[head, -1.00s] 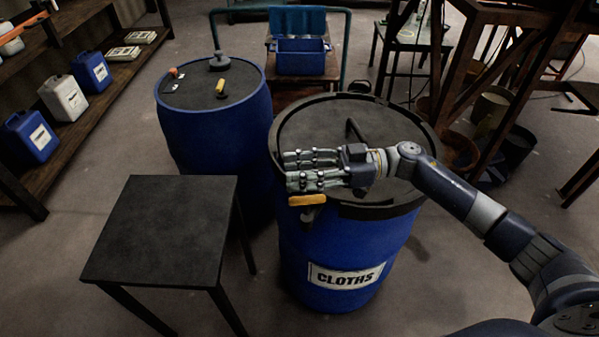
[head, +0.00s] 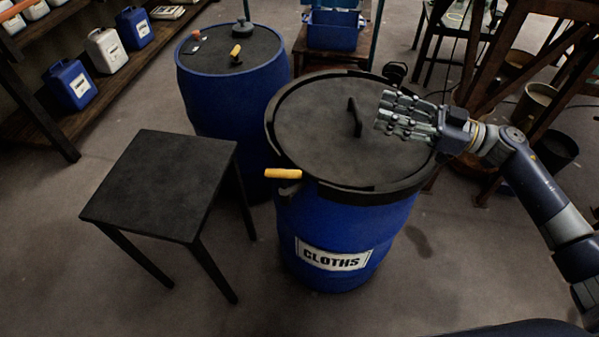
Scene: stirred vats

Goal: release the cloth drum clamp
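The blue cloth drum (head: 345,225) stands upright in the middle, with a white CLOTHS label (head: 333,255) on its front. A dark lid (head: 310,120) with a raised bar handle (head: 355,117) covers its top. A black clamp band (head: 360,192) runs around the rim. The clamp's yellow-orange lever (head: 283,174) is at the left front of the rim, its end sticking out left past the drum wall. My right gripper (head: 382,111) is over the right part of the lid, fingers pointing left, open and empty, apart from the lever. My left gripper is out of view.
A dark, bare table (head: 165,185) stands left of the drum. A second blue drum (head: 235,105) with small items on top stands behind it. A blue bin (head: 333,32) is at the back. Shelves with jugs (head: 70,84) line the left; a rusty frame (head: 510,65) stands right.

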